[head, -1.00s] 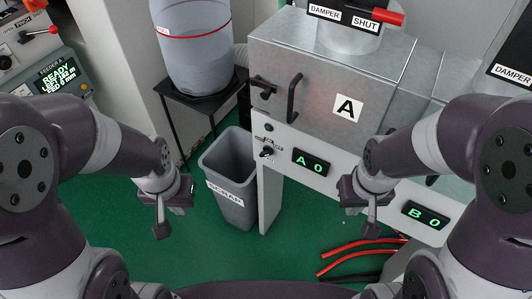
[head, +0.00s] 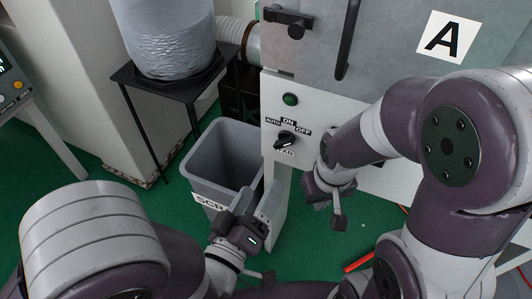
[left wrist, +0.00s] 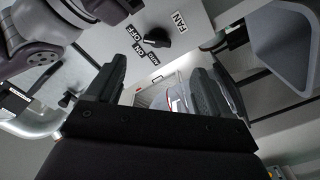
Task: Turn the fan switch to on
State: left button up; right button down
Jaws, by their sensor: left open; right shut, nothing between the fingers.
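The fan switch (head: 286,140) is a black rotary knob on the white panel, with labels AUTO at its left, ON above, OFF at the upper right and FAN below. It also shows in the left wrist view (left wrist: 180,40). Its handle seems to slant toward the OFF side, but the exact setting is hard to tell. My left gripper (head: 256,205) is open and empty, below and left of the knob, apart from it. In the left wrist view, the knob lies beyond its spread fingers (left wrist: 163,85). My right gripper (head: 338,218) is shut and empty, lower right of the knob.
A green indicator lamp (head: 290,99) sits above the knob. A grey scrap bin (head: 195,165) stands just left of the panel and near my left gripper. The oven door marked A (head: 400,50) with a black handle (head: 347,40) is above. A black stand (head: 165,90) carries a clear container.

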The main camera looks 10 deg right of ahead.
aim_at(285, 141)
pick_arm(q)
jog(key=x, duration=1.2)
jog(key=shift+s+r, duration=0.1)
jog(key=shift+r, duration=0.05)
jog(key=c, duration=1)
